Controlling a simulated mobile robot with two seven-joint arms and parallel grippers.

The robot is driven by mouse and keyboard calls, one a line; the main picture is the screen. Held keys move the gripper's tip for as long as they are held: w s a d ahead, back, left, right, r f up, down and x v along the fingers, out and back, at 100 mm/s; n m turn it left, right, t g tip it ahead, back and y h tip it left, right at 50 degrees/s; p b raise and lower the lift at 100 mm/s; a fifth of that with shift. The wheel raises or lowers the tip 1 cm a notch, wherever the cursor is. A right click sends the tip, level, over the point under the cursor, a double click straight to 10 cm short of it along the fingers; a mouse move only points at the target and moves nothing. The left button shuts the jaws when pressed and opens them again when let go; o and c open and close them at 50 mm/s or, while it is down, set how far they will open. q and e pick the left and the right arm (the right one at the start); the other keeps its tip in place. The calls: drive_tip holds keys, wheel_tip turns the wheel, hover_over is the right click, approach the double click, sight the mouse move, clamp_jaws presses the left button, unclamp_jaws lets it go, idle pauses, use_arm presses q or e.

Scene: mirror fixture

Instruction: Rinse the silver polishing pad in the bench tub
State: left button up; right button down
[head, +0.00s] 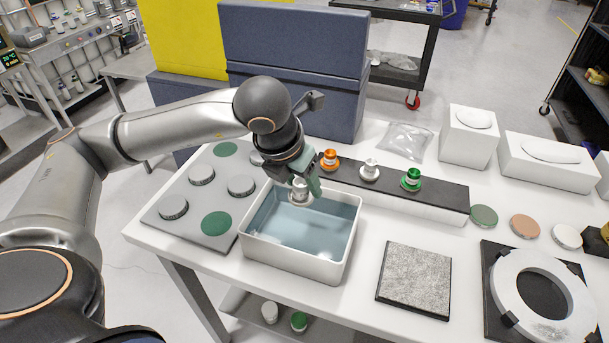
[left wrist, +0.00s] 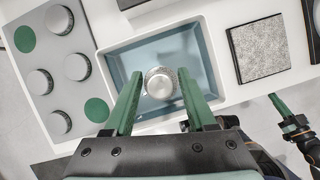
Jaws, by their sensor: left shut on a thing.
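The silver polishing pad (head: 299,194), a round piece with a metallic knob, hangs from my left gripper (head: 302,184) inside the outline of the bench tub. The tub (head: 285,262) is white, rectangular and holds bluish water. In the left wrist view the pad (left wrist: 160,83) shows round between the green fingers of my left gripper (left wrist: 161,95), with the tub (left wrist: 206,55) beneath. My left gripper is shut on the pad. I cannot tell whether the pad touches the water. My right gripper (left wrist: 284,112) shows small at the right of the wrist view; its jaw state is unclear.
A dark rail (head: 435,198) behind the tub carries orange (head: 329,158), silver (head: 370,169) and green (head: 411,179) knobbed pieces. A grey board (head: 178,222) with round discs lies left. A speckled square plate (head: 415,278) and a ring-shaped mirror fixture (head: 508,285) lie right.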

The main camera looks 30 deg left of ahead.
sight(302, 198)
use_arm(q)
wheel_tip(302, 198, down, 4)
drive_tip(key=shift+f+b, duration=0.2)
drive_tip(key=shift+b, duration=0.9)
wheel_tip(302, 198, down, 7)
drive_tip(key=b, duration=0.7)
drive_tip(key=shift+r, duration=0.2)
drive_tip(key=shift+f+b, duration=0.3)
drive_tip(key=shift+b, duration=0.15)
drive_tip(key=shift+f, duration=0.25)
drive_tip(key=shift+f+b, duration=0.1)
drive_tip(key=shift+b, duration=0.3)
drive_tip(key=shift+a, duration=0.1)
drive_tip(key=shift+s+a+b, duration=0.15)
drive_tip(key=shift+a+b, duration=0.3)
drive_tip(key=shift+a, duration=0.25)
